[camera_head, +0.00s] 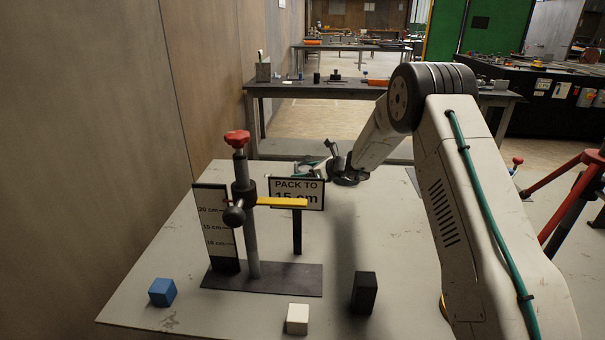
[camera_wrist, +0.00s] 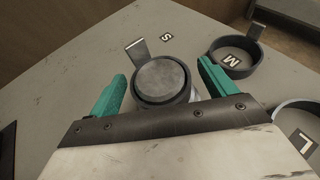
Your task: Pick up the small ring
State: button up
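The small ring (camera_wrist: 162,80) is a dark-rimmed round piece with a grey face and an upright metal tab at its upper left in the wrist view. It lies near the S label (camera_wrist: 167,37). My gripper (camera_wrist: 161,67) has its two teal fingers spread on either side of this ring, with narrow gaps visible. I cannot tell the height between ring and table. In the head view my gripper (camera_head: 335,162) is over the far part of the table, and the ring is hard to make out there.
A dark ring around an M label (camera_wrist: 236,58) and another around an L label (camera_wrist: 303,125) stand to the right. In the head view a clamp stand (camera_head: 250,220), blue cube (camera_head: 162,292), white cube (camera_head: 297,319) and black block (camera_head: 364,292) stand nearer on the table (camera_head: 150,260).

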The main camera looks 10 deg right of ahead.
jog(key=c, duration=1.1)
jog(key=shift+r, duration=0.1)
